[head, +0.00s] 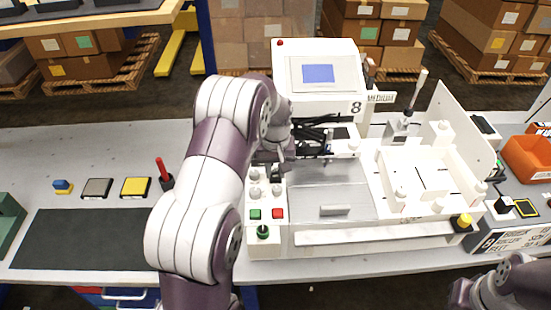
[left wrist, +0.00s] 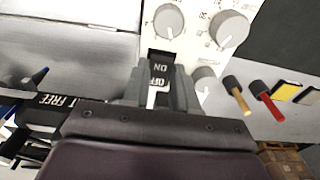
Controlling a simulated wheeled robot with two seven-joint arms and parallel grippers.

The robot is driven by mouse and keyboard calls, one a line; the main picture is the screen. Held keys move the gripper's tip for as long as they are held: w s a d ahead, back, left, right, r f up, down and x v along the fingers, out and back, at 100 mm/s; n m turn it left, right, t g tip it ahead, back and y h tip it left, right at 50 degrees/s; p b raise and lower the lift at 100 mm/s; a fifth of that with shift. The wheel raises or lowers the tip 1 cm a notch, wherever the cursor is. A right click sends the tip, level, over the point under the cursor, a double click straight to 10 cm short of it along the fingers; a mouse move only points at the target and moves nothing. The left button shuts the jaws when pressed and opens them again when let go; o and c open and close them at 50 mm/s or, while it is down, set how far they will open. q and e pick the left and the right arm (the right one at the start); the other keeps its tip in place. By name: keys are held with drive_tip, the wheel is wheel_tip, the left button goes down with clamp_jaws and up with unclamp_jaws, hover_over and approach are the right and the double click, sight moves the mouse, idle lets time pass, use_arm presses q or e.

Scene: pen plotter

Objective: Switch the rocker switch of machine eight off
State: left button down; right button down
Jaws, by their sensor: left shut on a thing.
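Machine eight (head: 312,95) is a white pen plotter with an "8" on its housing, standing on the grey table. Its rocker switch (left wrist: 158,72) is black with white ON and OFF lettering, upside down in the left wrist view. The OFF end lies nearer my gripper. My left gripper (left wrist: 158,94) is at the switch with a grey finger on each side, shut on it. In the head view the left gripper (head: 280,156) is over the control panel's back end, and the arm and gripper largely hide the switch. I cannot tell which end is pressed in. My right gripper is not in view.
Grey knobs (head: 254,191) stand close to the switch on the panel.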

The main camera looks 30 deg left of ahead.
use_arm(q)
drive_tip(key=c, duration=0.9)
unclamp_jaws()
wheel_tip(320, 180, up, 8)
wheel_tip(320, 180, up, 5)
drive_tip(key=p, duration=0.3)
hover_over(275, 176)
drive_tip(key=shift+s+d+f, duration=0.15)
drive_tip(key=shift+s, duration=0.05)
